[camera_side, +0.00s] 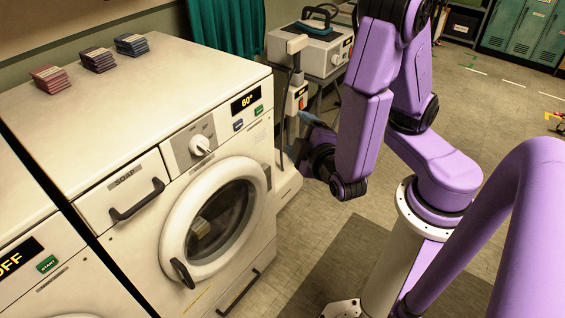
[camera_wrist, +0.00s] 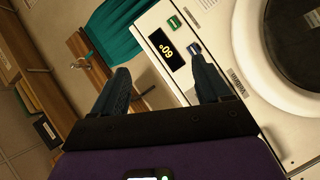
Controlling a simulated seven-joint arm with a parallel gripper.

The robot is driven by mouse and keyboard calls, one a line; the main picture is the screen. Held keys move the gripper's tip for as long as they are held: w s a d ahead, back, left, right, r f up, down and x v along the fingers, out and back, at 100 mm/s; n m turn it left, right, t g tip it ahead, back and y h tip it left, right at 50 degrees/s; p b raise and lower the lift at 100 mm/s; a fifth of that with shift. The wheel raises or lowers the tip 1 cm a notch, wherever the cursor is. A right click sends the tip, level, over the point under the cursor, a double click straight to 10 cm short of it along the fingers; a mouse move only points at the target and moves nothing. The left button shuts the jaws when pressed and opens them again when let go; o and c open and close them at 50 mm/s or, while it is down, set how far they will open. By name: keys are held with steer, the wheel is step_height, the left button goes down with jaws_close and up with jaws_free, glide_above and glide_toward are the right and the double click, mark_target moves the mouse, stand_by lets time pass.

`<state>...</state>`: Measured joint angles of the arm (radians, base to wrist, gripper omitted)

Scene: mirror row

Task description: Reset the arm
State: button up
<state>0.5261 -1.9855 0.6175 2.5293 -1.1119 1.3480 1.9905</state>
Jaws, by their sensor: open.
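My gripper shows in the wrist view (camera_wrist: 162,88), with its two dark fingers apart and nothing between them. In the side view my gripper (camera_side: 305,120) is mostly hidden behind my purple arm, off the right side of the washing machine (camera_side: 140,98). The machine is white, with its round door (camera_side: 213,217) shut and the soap drawer (camera_side: 125,190) shut. Its display (camera_side: 246,101) reads 60°, and the display also shows in the wrist view (camera_wrist: 167,49). The gripper is apart from the machine as far as I can tell.
Red, purple and blue stacks (camera_side: 98,60) lie on the machine's top at the back. A second machine, its display (camera_side: 17,258) reading OFF, stands at the left. A grey unit (camera_side: 312,55) stands behind my arm, beside a teal curtain (camera_side: 228,25). Open floor lies at the right.

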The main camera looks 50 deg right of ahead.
steer(key=s+d+n+g+y, duration=0.2)
steer(key=s+d+g, duration=0.2)
steer(key=s+g, duration=0.55)
steer(key=s+a+r+n+g+y, duration=0.3)
steer(key=s+a+r+n+y, duration=0.1)
steer(key=a+y, duration=0.1)
steer(key=shift+s+y, duration=0.15)
steer(key=shift+y, duration=0.75)
steer(key=shift+r, duration=0.1)
steer(key=shift+c, duration=0.2)
stand_by(1.8)
